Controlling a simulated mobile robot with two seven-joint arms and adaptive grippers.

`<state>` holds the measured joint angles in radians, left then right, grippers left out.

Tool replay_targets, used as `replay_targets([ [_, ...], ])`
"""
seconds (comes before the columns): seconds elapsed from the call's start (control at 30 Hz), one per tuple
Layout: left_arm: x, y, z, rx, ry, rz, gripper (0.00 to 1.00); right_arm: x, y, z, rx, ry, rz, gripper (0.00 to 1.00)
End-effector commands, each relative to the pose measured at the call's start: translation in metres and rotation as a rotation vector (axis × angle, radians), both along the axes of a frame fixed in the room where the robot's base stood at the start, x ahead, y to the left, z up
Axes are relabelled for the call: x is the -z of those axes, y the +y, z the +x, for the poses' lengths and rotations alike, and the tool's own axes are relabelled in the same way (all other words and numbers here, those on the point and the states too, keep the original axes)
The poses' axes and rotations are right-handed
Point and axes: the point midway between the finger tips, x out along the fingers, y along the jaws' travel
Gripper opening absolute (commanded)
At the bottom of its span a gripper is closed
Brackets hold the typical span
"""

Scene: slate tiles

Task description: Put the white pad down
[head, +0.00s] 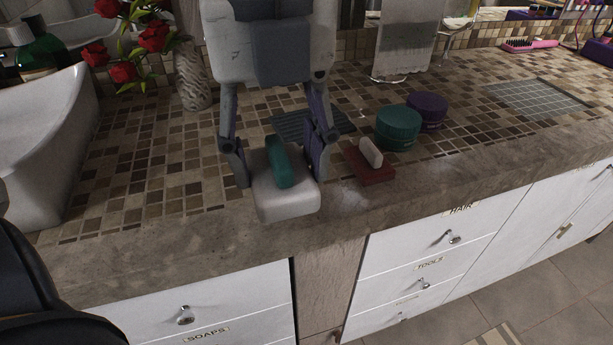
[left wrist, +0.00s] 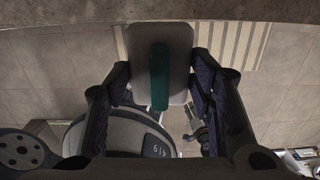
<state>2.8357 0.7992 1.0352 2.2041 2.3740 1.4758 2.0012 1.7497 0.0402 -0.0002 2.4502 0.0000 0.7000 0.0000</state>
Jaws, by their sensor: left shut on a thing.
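The white pad (head: 289,201) is a light, rounded block with a teal bar (head: 278,163) on its top. My left gripper (head: 279,172) is shut on the pad, one finger on each side. In the left wrist view the pad (left wrist: 180,84) is between the fingers, with the teal bar (left wrist: 159,75) along its middle. That view shows floor around most of the pad and the counter edge at its far end, so it is held out by the counter's front edge. The pad's underside is hidden. My right gripper is not in view.
On the tiled counter (head: 165,165), a dark red dish (head: 375,178) with a cream bar (head: 371,152) lies just right of the gripper. A dark ribbed mat (head: 328,122) is behind it. Teal (head: 398,128) and purple (head: 428,110) jars stand right. Left of the gripper, tiles are bare.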

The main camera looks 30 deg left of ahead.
Motion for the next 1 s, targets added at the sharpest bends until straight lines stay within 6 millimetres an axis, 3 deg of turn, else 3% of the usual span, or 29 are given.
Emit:
replay_targets([
  [0.07, 0.014, 0.008, 0.024, -0.005, 0.012, -0.003, 0.23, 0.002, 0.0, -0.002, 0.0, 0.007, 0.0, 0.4],
  [0.2, 0.043, 0.021, 0.069, -0.004, 0.025, -0.003, 0.23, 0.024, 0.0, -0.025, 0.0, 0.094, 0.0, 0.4],
  [0.3, 0.065, 0.027, 0.083, -0.002, 0.023, -0.001, 0.23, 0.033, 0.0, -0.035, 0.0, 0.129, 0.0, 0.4],
  [0.47, 0.077, 0.031, 0.096, -0.001, 0.012, -0.002, 0.23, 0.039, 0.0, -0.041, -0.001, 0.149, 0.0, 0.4],
  [0.57, 0.096, 0.036, 0.11, -0.001, 0.016, -0.001, 0.23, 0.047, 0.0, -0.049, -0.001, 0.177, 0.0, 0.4],
  [0.73, 0.112, 0.036, 0.109, 0.001, -0.003, 0.002, 0.23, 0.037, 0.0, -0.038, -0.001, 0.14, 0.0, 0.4],
  [1.0, 0.115, 0.036, 0.109, 0.0, -0.001, 0.001, 0.23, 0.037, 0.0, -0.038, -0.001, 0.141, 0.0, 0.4],
])
